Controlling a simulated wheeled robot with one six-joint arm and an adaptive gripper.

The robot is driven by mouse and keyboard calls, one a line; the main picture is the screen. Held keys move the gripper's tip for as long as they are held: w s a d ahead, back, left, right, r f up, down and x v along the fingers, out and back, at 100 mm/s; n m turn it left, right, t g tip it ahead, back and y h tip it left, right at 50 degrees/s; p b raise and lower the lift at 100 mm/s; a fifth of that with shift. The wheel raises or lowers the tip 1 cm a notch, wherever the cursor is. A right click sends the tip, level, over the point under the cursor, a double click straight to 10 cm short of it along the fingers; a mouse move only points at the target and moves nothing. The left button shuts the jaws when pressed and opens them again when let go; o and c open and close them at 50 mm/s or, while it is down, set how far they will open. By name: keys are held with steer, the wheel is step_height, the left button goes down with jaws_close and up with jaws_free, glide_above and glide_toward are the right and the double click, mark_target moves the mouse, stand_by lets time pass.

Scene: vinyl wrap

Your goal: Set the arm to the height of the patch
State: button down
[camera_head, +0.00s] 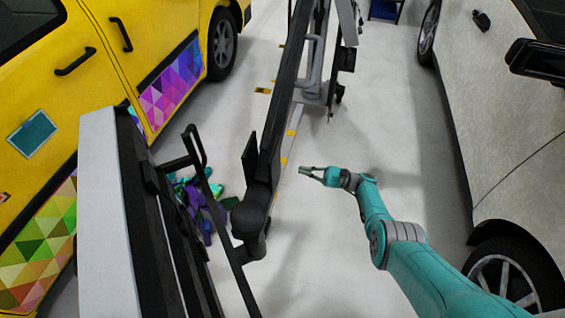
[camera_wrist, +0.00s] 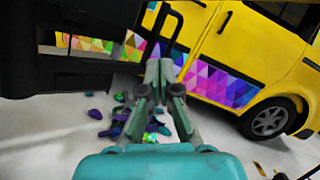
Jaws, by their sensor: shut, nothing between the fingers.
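A teal rectangular patch with a pale edge (camera_head: 33,134) is on the side of the yellow van at the left. A long dark boom arm (camera_head: 276,105) runs from a wheeled stand at the top centre down to a joint in the lower middle. A white and black panel unit with a bar handle (camera_head: 110,200) stands beside the van, left of the boom. My gripper (camera_head: 303,170) is shut and empty, to the right of the boom and apart from it. Its fingers also show in the wrist view (camera_wrist: 160,75).
The yellow van (camera_wrist: 235,50) carries coloured triangle graphics. Blue, purple and green scraps (camera_head: 203,200) lie on the floor beneath the boom and panel. A pale car (camera_head: 510,110) stands at the right. Grey floor between boom and car is mostly clear.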

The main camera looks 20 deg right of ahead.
steer(key=w+a+r, duration=0.2)
steer(key=a+r, duration=0.3)
steer(key=a, duration=0.2)
steer(key=shift+w+a+r, duration=0.15)
steer(key=shift+w+a, duration=0.05)
steer(key=shift+a, duration=0.2)
stand_by(0.4)
